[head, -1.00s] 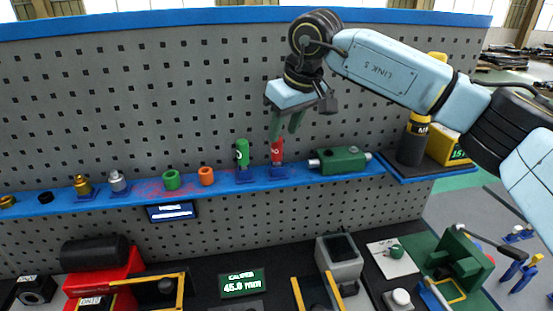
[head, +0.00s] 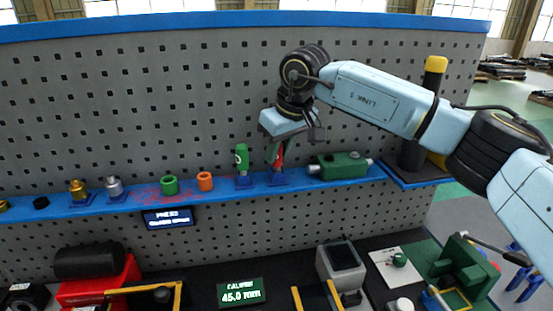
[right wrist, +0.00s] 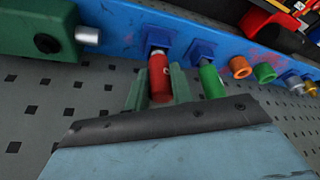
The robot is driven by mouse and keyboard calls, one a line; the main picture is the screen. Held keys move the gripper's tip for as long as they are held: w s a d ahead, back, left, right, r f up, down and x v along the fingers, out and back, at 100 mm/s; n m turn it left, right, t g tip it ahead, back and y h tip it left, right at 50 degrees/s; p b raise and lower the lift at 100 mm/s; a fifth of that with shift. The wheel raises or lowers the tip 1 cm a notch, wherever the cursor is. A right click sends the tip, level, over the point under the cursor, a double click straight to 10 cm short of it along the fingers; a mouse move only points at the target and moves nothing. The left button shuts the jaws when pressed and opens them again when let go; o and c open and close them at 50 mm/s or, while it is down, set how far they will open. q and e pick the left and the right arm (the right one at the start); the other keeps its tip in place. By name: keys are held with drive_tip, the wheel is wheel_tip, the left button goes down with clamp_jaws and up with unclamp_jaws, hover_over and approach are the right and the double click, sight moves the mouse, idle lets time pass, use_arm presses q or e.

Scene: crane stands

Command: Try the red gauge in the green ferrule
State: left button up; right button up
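The red gauge (head: 279,160) stands upright in a blue holder on the blue shelf, and it also shows in the right wrist view (right wrist: 159,82). My right gripper (head: 281,152) is over it from above, its green fingers on either side of the gauge. The fingers look open; whether either touches the gauge I cannot tell. A green ring-shaped ferrule (head: 169,185) sits on the shelf to the left, next to an orange one (head: 204,181). My left gripper is not in view.
A green gauge (head: 242,160) stands in its holder close to the left of the red one. A green block with a metal pin (head: 342,165) lies to the right. Brass (head: 78,188) and silver (head: 114,186) parts stand further left. The perforated panel rises behind the shelf.

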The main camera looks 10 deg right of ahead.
clamp_jaws()
drive_tip(key=shift+r, duration=0.2)
drive_tip(key=shift+r+p, duration=2.1)
drive_tip(key=shift+r, duration=0.45)
